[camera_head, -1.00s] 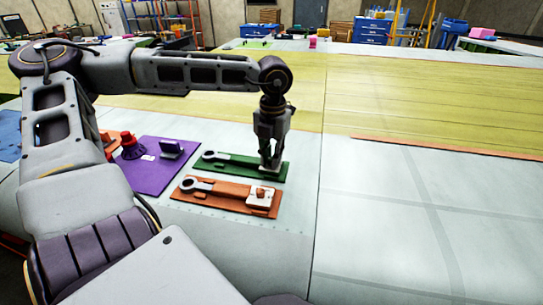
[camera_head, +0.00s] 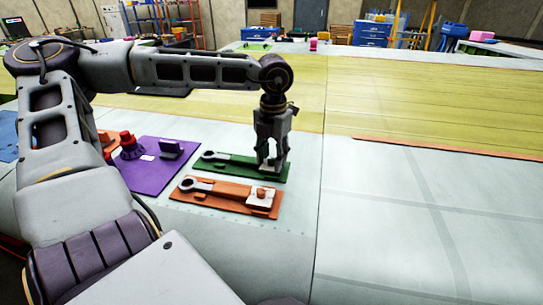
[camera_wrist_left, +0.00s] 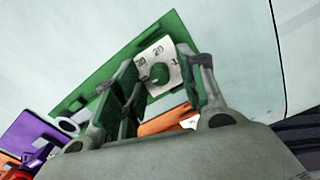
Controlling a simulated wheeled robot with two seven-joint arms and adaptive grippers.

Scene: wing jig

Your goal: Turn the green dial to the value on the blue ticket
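The green board (camera_head: 228,165) lies on the pale wing surface with a grey wrench-like bar on it. At its right end is a white scale plate, whose printed numbers, including 20, show in the left wrist view (camera_wrist_left: 160,52). The round green dial (camera_wrist_left: 159,73) sits on that plate. My left gripper (camera_head: 271,162) points down over this end, its fingers apart on either side of the dial; I cannot tell whether they touch it. In the left wrist view the gripper (camera_wrist_left: 165,80) shows a clear gap. I cannot make out a blue ticket. My right gripper is not in view.
An orange board (camera_head: 225,204) with a similar bar and white plate lies just in front. A purple board (camera_head: 150,180) with a red knob (camera_head: 127,138) and a dark block (camera_head: 171,149) lies to the left.

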